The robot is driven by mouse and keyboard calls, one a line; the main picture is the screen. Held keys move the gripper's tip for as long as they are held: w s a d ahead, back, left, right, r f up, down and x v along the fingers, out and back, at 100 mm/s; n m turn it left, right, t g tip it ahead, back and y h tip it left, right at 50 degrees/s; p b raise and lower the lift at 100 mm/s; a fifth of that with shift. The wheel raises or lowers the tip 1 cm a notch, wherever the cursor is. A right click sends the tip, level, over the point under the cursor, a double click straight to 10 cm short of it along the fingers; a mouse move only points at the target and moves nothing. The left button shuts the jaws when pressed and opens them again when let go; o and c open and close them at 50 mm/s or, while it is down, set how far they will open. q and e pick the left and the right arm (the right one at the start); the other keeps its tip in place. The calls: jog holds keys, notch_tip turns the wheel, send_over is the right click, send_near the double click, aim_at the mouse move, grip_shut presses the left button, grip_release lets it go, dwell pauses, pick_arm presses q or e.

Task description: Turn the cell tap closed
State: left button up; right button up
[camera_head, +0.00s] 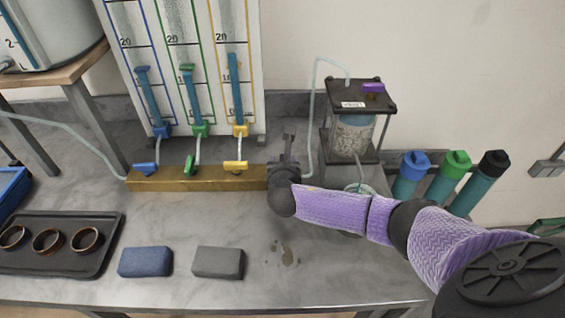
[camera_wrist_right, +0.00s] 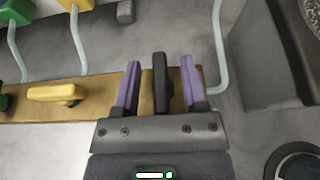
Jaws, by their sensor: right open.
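My right gripper (camera_head: 284,165) is over the right end of the brass manifold bar (camera_head: 200,180). In the right wrist view, its two purple fingers (camera_wrist_right: 160,66) are open, one on each side of a black tap lever (camera_wrist_right: 160,86). A small gap shows on each side of the lever. The black lever lies across the bar (camera_wrist_right: 95,105), pointing away from my wrist. In the head view my gripper mostly hides it. The cell (camera_head: 352,130) is a clear box with a dark lid, right of my gripper. My left gripper is out of view.
Blue (camera_head: 145,168), green (camera_head: 190,165) and yellow (camera_head: 236,167) taps sit along the bar. Thin tubing runs to the cell. Blue (camera_head: 145,262) and grey (camera_head: 218,262) blocks and a dark tray (camera_head: 100,262) lie in front. Capped bottles (camera_head: 444,180) stand right.

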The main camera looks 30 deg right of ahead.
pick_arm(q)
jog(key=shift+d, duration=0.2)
pick_arm(e)
grip_shut()
